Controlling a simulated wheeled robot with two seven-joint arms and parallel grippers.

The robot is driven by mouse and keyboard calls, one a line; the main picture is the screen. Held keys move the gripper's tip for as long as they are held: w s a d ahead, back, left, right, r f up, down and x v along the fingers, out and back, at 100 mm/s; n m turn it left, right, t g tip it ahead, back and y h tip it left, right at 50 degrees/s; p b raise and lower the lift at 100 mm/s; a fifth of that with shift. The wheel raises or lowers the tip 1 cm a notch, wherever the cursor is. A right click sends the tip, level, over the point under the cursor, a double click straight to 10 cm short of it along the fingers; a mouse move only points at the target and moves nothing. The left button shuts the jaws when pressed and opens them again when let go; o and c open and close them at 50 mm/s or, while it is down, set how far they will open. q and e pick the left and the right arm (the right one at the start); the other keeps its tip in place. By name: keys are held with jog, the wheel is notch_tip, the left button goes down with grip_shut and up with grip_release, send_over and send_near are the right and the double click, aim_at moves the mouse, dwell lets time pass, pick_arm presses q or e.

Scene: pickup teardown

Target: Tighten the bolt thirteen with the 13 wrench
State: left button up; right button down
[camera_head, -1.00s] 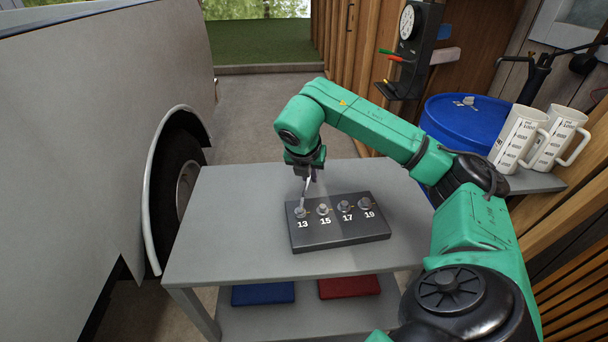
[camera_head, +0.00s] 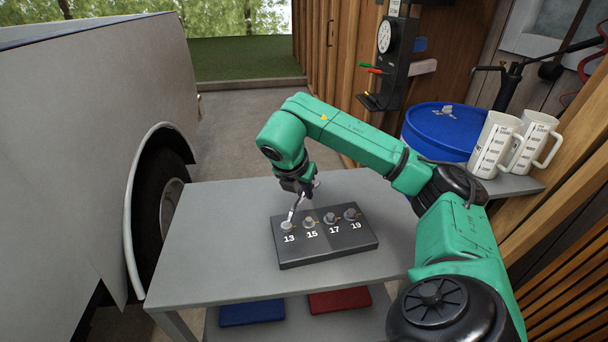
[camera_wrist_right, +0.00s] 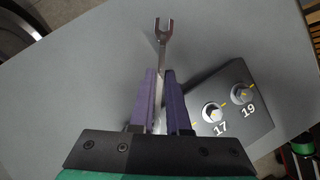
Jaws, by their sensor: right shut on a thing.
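The black bolt block (camera_head: 338,250) lies on the grey table, with bolts labelled 13, 15, 17 and 19. Bolt thirteen (camera_head: 287,226) is at its left end. My right gripper (camera_head: 302,190) is above and behind that bolt, shut on a silver wrench (camera_head: 293,210). The wrench slants down from the fingers, with its lower end at bolt thirteen; I cannot tell how fully it is seated. In the right wrist view the wrench's free open-ended jaw (camera_wrist_right: 162,27) sticks out beyond the fingers (camera_wrist_right: 161,85). Bolt thirteen is hidden there; bolts 17 and 19 show. My left gripper is out of view.
The grey table (camera_head: 215,240) is clear around the block. A blue (camera_head: 252,312) and a red (camera_head: 339,300) flat item lie on its lower shelf. The vehicle (camera_head: 80,140) stands at left.

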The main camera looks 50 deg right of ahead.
aim_at(303, 194)
jog(key=shift+r+p, duration=0.9)
jog(key=shift+r, duration=0.25)
notch_tip(303, 194, up, 4)
jog(key=p, duration=0.3)
jog(key=shift+r, duration=0.15)
jog(key=shift+f, duration=0.2)
